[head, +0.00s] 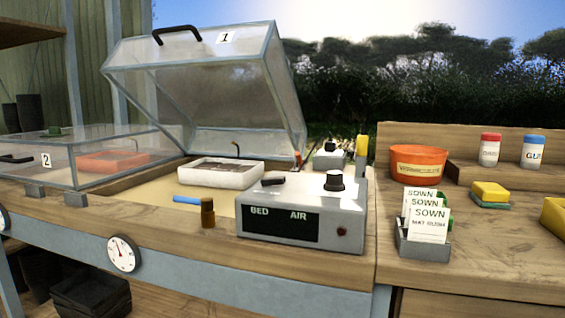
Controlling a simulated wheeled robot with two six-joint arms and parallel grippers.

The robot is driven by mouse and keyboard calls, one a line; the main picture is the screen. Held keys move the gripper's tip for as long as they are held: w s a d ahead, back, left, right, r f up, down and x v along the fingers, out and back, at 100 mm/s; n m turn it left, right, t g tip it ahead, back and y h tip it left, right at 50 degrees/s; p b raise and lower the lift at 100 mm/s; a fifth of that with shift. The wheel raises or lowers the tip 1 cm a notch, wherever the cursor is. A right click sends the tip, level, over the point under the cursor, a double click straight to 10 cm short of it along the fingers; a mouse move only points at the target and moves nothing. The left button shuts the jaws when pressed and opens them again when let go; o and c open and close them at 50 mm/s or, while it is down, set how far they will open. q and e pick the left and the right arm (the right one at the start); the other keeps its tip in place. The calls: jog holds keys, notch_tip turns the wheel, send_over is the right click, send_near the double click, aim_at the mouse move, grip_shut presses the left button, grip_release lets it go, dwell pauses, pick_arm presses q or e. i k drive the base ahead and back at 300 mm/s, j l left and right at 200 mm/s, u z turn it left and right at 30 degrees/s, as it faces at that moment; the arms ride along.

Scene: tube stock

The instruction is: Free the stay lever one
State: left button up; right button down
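The clear lid marked 1 (228,90) is raised and tilted back over the left bench. It has a black handle (178,33) on its upper edge. An upright post with a yellow top (362,145) stands at the right, behind the control box; it may be the stay lever, but I cannot tell. A small orange-brown piece (298,158) sits at the raised lid's lower right corner; its role is unclear. Neither of my grippers is in view.
A grey control box (345,215) with a black knob stands in front of the opening. A white tray (220,173) lies below the lid. A closed clear lid marked 2 (60,165) is at left. An orange tub (418,165) and seed packets (428,222) stand on the right bench.

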aim_at(298, 154)
jog(key=j+u, duration=0.35)
jog(key=j, duration=0.5)
jog(key=j+u, duration=0.35)
jog(key=j, duration=0.5)
